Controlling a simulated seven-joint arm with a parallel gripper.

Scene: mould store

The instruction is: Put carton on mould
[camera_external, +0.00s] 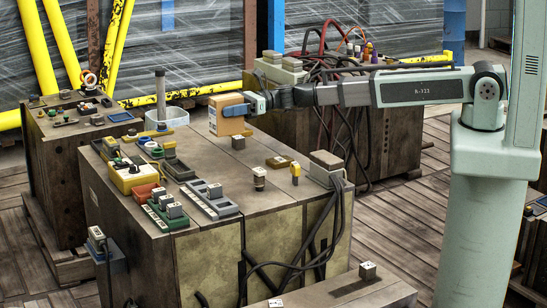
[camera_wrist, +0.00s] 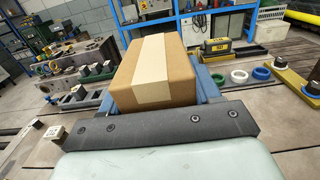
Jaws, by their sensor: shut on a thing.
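A brown cardboard carton (camera_external: 221,122) with pale tape is held at the end of my outstretched arm. In the wrist view the taped carton (camera_wrist: 150,70) sits between the blue fingers. My gripper (camera_external: 236,110) is shut on it. A large brown block (camera_external: 240,160) with fittings on top stands in the middle; it may be the mould, but I cannot tell for sure. The carton is at the back part of this block's top in the external view. I cannot tell whether its underside touches the block or hangs just above.
A yellow box (camera_external: 133,178), several grey-green fittings and a grey-capped connector (camera_external: 325,160) with black cables crowd the block's top. A grey post (camera_external: 160,95) in a pale container stands behind left of the carton. Another block (camera_external: 385,130) with red hoses stands behind my arm.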

